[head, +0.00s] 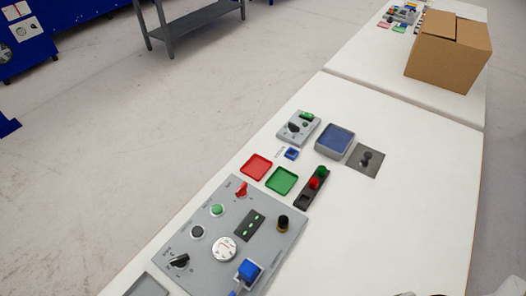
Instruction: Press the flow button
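A grey control panel (215,262) lies on the white table in the lower middle of the head view. It carries a green round button (217,210), a dark round button (197,231), a red switch (241,189), a black rotary knob (180,261), a white round dial (224,248) and a blue square block (249,271). A small blue button (291,153) sits beyond the panel, beside a small label. The labels are too small to read, so I cannot tell which button is the flow button. My gripper is not recognisable in this view.
Red (256,167) and green (282,180) trays, a red-green button box (314,187), a small grey box (298,127), a blue-topped box (335,140) and a joystick plate (366,160) stand beyond the panel. A cardboard box (447,58) is farther back. The table's right side (415,200) is clear.

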